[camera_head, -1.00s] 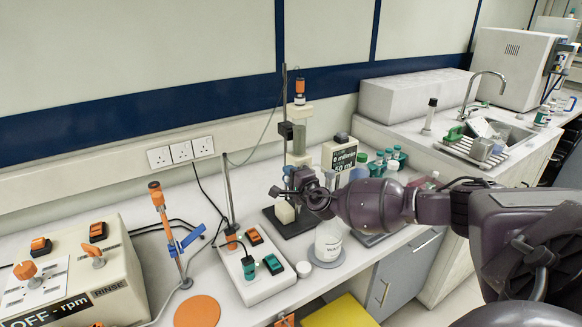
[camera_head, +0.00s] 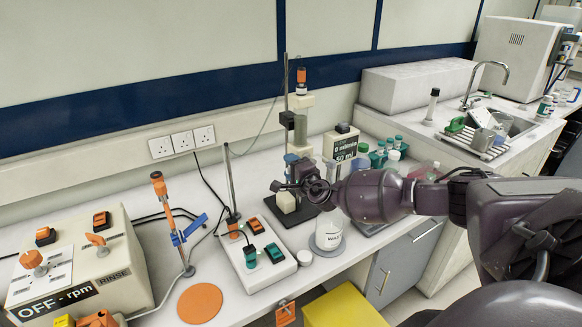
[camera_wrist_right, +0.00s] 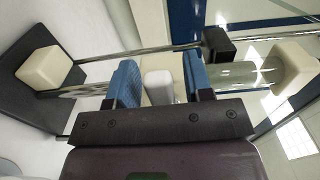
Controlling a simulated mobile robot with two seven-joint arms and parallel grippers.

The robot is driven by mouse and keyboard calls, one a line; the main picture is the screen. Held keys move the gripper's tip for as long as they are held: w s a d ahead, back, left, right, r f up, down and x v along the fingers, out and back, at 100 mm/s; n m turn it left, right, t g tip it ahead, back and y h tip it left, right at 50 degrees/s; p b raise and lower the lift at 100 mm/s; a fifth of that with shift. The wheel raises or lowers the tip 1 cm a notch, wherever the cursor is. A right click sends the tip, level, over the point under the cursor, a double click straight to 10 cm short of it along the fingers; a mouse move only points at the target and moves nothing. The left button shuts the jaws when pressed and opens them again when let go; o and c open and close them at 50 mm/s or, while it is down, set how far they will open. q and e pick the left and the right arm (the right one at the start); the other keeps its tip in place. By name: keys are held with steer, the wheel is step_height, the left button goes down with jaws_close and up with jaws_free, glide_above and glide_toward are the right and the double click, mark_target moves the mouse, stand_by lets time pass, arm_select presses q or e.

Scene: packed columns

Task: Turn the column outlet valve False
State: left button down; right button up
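The glass column (camera_head: 300,128) stands upright on a stand with a dark base; an orange-topped cap sits above it. A cream block (camera_head: 286,202) is low on the stand. My right gripper (camera_head: 290,172) is at the column's lower end and hides the outlet there. In the right wrist view, my right gripper (camera_wrist_right: 159,82) is open, with a blue-padded finger on each side of a small white piece (camera_wrist_right: 158,86), probably the outlet valve. Slim gaps show between it and both fingers. The column's glass (camera_wrist_right: 240,73) lies to the right. My left gripper is not in view.
A beaker (camera_head: 329,233) stands just below my right wrist. A display box (camera_head: 341,145) and green-capped bottles (camera_head: 384,152) are behind the arm. A switch box (camera_head: 258,255) and an orange disc (camera_head: 200,303) lie to the left. The sink (camera_head: 500,130) is at the right.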

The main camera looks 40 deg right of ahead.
steer(key=s+a, duration=0.1)
steer(key=s, duration=0.9)
steer(key=shift+s, duration=0.4)
steer(key=shift+a, duration=0.1)
